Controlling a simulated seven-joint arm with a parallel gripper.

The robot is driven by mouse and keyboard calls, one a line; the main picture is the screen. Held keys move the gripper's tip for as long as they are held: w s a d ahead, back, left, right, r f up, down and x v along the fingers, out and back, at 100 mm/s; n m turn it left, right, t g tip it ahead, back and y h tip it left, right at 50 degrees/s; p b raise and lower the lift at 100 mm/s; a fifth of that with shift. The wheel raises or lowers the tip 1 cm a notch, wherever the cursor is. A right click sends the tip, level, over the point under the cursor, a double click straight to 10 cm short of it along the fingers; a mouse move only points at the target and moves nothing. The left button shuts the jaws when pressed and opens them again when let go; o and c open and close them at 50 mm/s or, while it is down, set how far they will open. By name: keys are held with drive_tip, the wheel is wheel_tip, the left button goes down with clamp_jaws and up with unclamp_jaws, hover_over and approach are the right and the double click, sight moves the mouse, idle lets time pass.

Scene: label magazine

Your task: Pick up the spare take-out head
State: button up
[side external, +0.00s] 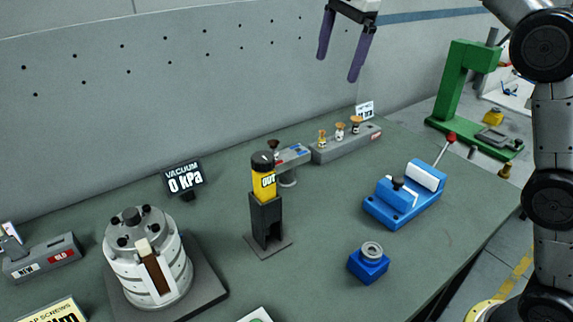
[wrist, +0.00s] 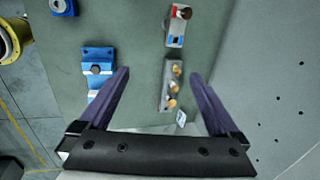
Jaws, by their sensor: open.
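Which piece is the spare take-out head is not marked. Three small brass-coloured pieces with differing tops stand upright in a grey rack (side external: 347,143) near the back wall: a left one (side external: 322,138), a middle one (side external: 340,132) and a right one (side external: 355,125). The rack also shows in the wrist view (wrist: 165,89). A yellow head marked OUT (side external: 263,182), with a black cap, sits on a dark stand (side external: 267,220). My gripper (side external: 340,68) is open and empty, high above the back of the bench. Its purple fingers also show in the wrist view (wrist: 159,73).
A blue vise (side external: 405,195) stands front-right of the rack. A grey-blue block with a dark knob (side external: 291,155) is left of it. A small blue block (side external: 368,263), a grey drum (side external: 148,262) and a vacuum display (side external: 184,178) stand elsewhere. The perforated wall is close behind.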

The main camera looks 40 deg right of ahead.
drive_tip(key=w+a+f+g, duration=0.1)
drive_tip(key=w+a+f, duration=0.1)
drive_tip(key=w+f, duration=0.6)
drive_tip(key=g, duration=0.1)
hover_over(286, 170)
drive_tip(key=w+d, duration=0.2)
drive_tip(key=w, duration=0.1)
drive_tip(key=f, duration=1)
drive_tip(key=shift+s, duration=0.25)
drive_tip(key=shift+a+f+g, duration=0.15)
drive_tip(key=shift+f+g, duration=0.15)
drive_tip(key=shift+f, duration=0.35)
wheel_tip(286, 170, down, 13)
drive_tip(key=shift+r, duration=0.1)
clamp_jaws()
drive_tip(key=shift+r, duration=0.1)
